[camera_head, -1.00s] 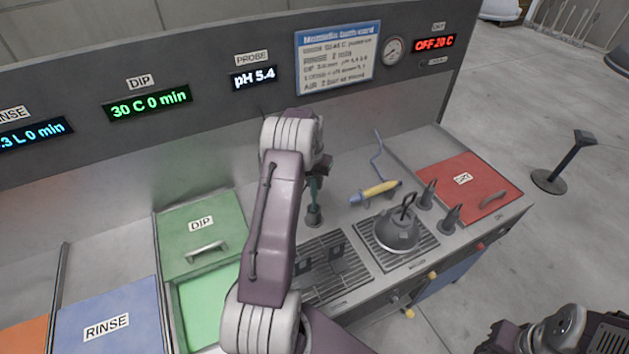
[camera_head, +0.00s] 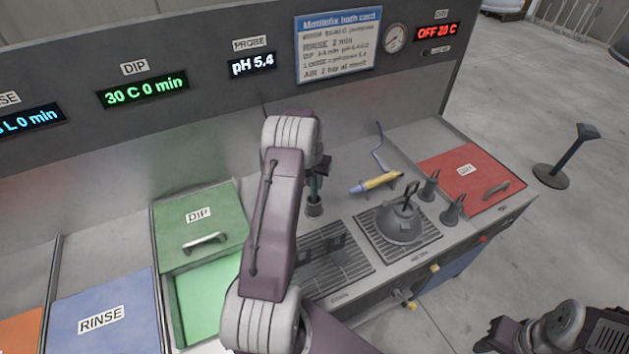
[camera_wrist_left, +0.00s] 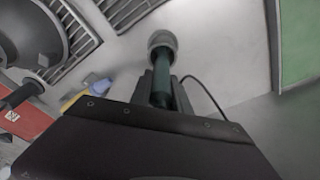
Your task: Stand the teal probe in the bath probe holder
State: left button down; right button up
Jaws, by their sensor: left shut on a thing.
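The teal probe (camera_wrist_left: 161,82) is between the fingers of my left gripper (camera_wrist_left: 160,90) in the left wrist view. In the head view the probe (camera_head: 313,187) is a thin upright teal rod beside my left arm. The grey round holder (camera_wrist_left: 161,40) is at the probe's lower end, and it also shows in the head view (camera_head: 314,208). I cannot tell whether the probe's tip sits inside it or just above it. My left gripper (camera_head: 318,170) is shut on the probe, partly hidden by its own wrist. My right arm shows at the lower right, its fingertips not visible.
A green DIP lid (camera_head: 199,222) lies left of the arm, with an open green bath below it. A dark kettle-like vessel (camera_head: 398,226) stands on a grate at right. A yellow-handled tool (camera_head: 377,182) and red lid (camera_head: 463,170) lie beyond. A thin cable (camera_wrist_left: 205,90) runs beside the probe.

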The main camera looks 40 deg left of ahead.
pick_arm(q)
jog(key=shift+f, duration=0.3)
jog(key=c, duration=1.1)
grip_release()
jog(key=shift+c, duration=0.2)
jog(key=r, duration=0.2)
jog(key=r+b, duration=0.1)
jog(key=r, duration=0.2)
jog(key=s+r+b, duration=0.1)
jog(key=r, duration=0.2)
jog(key=shift+s+d+r, duration=0.1)
jog(key=shift+d, duration=0.1)
jog(key=shift+r, duration=0.45)
